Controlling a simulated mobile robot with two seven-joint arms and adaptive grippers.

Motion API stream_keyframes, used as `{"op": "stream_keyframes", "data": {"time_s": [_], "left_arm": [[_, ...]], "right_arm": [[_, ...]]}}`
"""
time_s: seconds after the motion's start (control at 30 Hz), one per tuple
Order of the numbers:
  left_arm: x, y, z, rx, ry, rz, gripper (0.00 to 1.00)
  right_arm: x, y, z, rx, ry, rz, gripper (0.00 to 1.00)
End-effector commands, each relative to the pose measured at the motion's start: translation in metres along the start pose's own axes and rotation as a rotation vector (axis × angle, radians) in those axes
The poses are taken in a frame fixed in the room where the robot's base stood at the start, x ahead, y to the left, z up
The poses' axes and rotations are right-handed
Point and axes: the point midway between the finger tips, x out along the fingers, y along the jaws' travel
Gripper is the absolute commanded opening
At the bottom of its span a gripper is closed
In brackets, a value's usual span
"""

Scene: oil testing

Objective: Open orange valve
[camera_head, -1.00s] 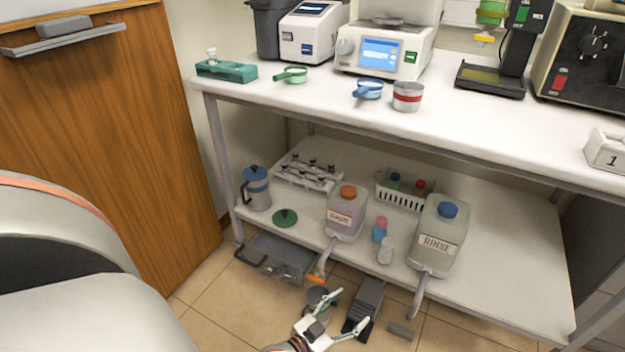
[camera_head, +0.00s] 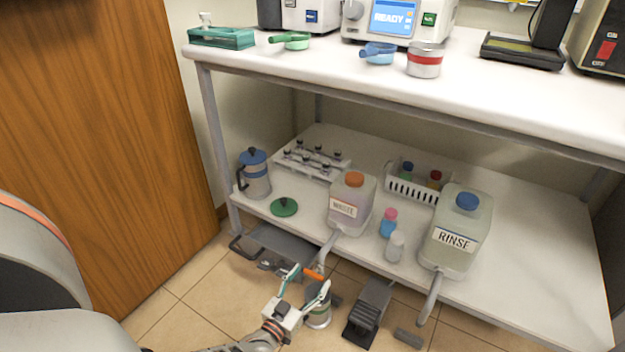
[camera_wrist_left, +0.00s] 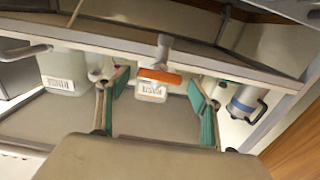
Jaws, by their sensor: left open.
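The orange valve (camera_head: 314,274) is a short orange handle at the end of the spout of the WASTE jug (camera_head: 351,204), which stands at the front edge of the lower shelf. My left gripper (camera_head: 307,279) is open just below and in front of this handle. In the left wrist view the orange valve (camera_wrist_left: 159,76) shows between the two teal-padded fingers (camera_wrist_left: 158,84), with space on both sides. I cannot tell how far ahead of the fingertips it lies. My right gripper is not in view.
A RINSE jug (camera_head: 456,232) with its own spout stands to the right. A metal can (camera_head: 318,306) and a black pedal (camera_head: 368,312) are on the floor beside the gripper. The shelf edge and a grey tray (camera_head: 277,243) are close by.

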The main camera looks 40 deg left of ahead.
Motion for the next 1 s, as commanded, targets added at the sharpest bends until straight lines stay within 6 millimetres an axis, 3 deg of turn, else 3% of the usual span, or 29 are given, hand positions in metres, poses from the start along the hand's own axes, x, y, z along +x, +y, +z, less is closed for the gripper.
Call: {"op": "stream_keyframes", "data": {"time_s": [0.37,0.4,0.53,0.57,1.0], "left_arm": [[0.0093,0.0003,-0.0002,0.000,0.000,0.001,0.65],[0.0092,0.0003,-0.0002,0.000,0.000,0.001,0.63],[0.0090,0.0003,-0.0001,0.000,-0.001,0.001,0.29],[0.0090,0.0002,-0.0001,0.000,-0.001,0.001,0.27],[0.0076,-0.0003,0.0018,-0.068,-0.003,0.000,0.27]], "right_arm": [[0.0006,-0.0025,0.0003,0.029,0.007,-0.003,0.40],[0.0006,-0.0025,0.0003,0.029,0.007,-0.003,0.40],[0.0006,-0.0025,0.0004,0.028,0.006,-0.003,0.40],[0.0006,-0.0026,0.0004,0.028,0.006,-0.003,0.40],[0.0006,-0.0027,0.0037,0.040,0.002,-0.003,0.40]]}}
